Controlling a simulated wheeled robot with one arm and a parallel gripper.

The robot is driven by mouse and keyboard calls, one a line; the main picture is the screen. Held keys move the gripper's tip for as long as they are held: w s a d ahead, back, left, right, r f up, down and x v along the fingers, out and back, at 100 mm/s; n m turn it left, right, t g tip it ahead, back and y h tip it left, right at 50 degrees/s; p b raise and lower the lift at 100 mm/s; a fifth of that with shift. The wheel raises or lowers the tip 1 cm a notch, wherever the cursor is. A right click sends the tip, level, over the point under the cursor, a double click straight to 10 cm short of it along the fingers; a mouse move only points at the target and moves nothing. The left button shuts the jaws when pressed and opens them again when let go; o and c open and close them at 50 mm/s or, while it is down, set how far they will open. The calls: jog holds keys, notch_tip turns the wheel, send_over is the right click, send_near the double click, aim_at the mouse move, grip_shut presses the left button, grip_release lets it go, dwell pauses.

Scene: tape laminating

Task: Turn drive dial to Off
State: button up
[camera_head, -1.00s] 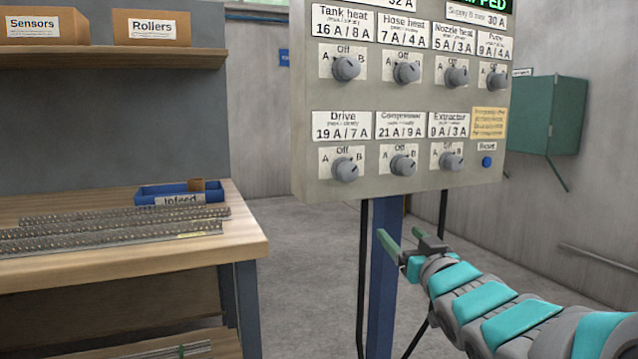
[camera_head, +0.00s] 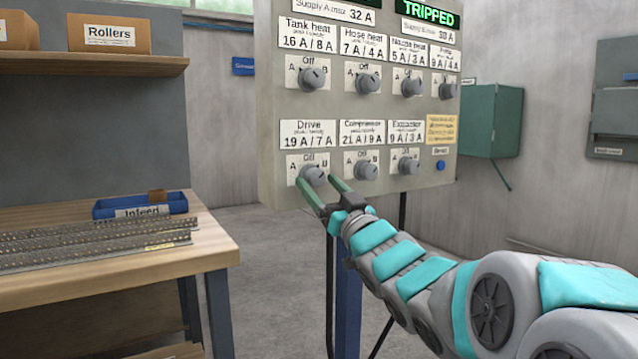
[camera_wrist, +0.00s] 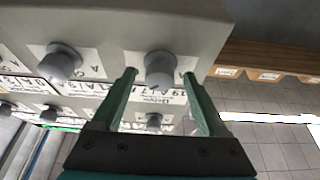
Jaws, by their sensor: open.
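The drive dial (camera_head: 314,175) is a round grey knob at the left end of the panel's lower row, under the "Drive 19 A / 7 A" label. "Off" is printed above it, and A and B are on its sides. My gripper (camera_head: 317,182) is open, with its green fingers reaching up to this dial from below. In the wrist view the drive dial (camera_wrist: 160,69) shows between the two spread fingertips (camera_wrist: 160,75), with a gap visible on both sides. The fingers partly cover the dial's plate in the head view. I cannot tell which mark the dial points at.
The compressor dial (camera_head: 367,170) is close on the right, then the extractor dial (camera_head: 408,165) and a blue reset button (camera_head: 440,165). A green display reads "TRIPPED" (camera_head: 428,13). A workbench (camera_head: 215,240) with a blue infeed tray (camera_head: 140,205) stands left.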

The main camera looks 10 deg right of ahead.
jog(key=shift+w+a+r, duration=0.15)
jog(key=shift+w+r, duration=0.05)
jog(key=shift+w, duration=0.15)
jog(key=shift+c, duration=0.2)
grip_shut()
